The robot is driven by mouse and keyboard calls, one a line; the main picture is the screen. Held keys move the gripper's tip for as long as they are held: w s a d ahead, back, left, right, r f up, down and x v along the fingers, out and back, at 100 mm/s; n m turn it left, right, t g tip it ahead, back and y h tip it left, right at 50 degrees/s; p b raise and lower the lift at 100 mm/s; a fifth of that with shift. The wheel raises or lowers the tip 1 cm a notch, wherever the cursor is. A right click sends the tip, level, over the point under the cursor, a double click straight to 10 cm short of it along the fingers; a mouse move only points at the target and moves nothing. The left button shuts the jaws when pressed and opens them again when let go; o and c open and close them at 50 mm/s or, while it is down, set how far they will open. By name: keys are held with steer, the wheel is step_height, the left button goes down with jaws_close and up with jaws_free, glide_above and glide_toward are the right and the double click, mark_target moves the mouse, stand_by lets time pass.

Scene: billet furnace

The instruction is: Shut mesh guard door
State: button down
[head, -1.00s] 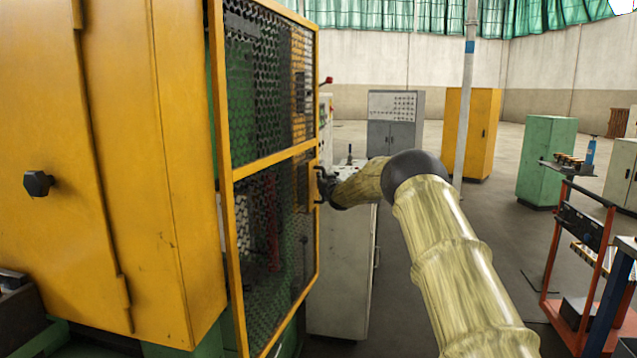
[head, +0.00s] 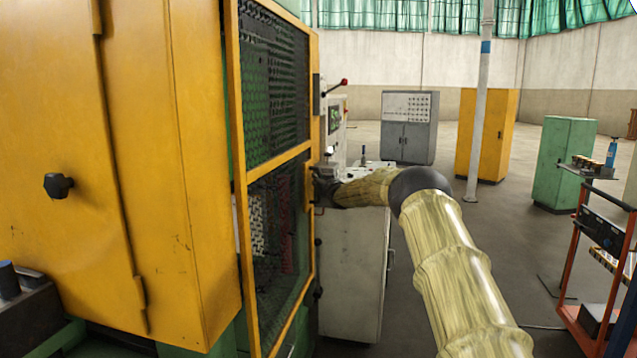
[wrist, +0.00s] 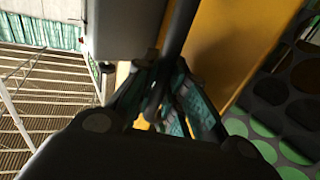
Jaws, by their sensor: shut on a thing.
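The mesh guard door (head: 277,161) has a yellow frame and dark perforated mesh. It stands on the yellow machine's right side in the head view, seen at a steep angle. My gripper (head: 322,186) is at the door's free edge, about mid-height. In the wrist view my gripper (wrist: 160,108) has its fingers closed around a dark bar-like handle (wrist: 181,28), beside the yellow frame (wrist: 235,45). The mesh (wrist: 285,110) shows at the right there. Whether the door's edge meets the machine frame cannot be told.
A yellow cabinet panel with a black knob (head: 58,186) fills the left. A light grey cabinet (head: 352,270) stands just behind my gripper, with a red-knobbed lever (head: 342,83) above. An orange-framed cart (head: 567,270) stands at the right. Open floor lies beyond my arm.

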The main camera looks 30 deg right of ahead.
steer(key=shift+w+a+f, duration=0.1)
steer(key=shift+a+f, duration=0.1)
steer(key=shift+a, duration=0.1)
steer(key=c, duration=1.5)
jaws_free()
steer(key=shift+w+a, duration=0.15)
steer(key=shift+w, duration=0.05)
steer(key=shift+o, duration=0.2)
steer(key=shift+s+r, duration=0.1)
steer(key=shift+r, duration=0.15)
steer(key=shift+d+f, duration=0.1)
steer(key=shift+d, duration=0.15)
steer(key=shift+s+a, duration=0.1)
steer(key=shift+s, duration=0.05)
steer(key=v, duration=1.1)
steer(key=shift+s, duration=0.4)
steer(key=shift+f, duration=0.1)
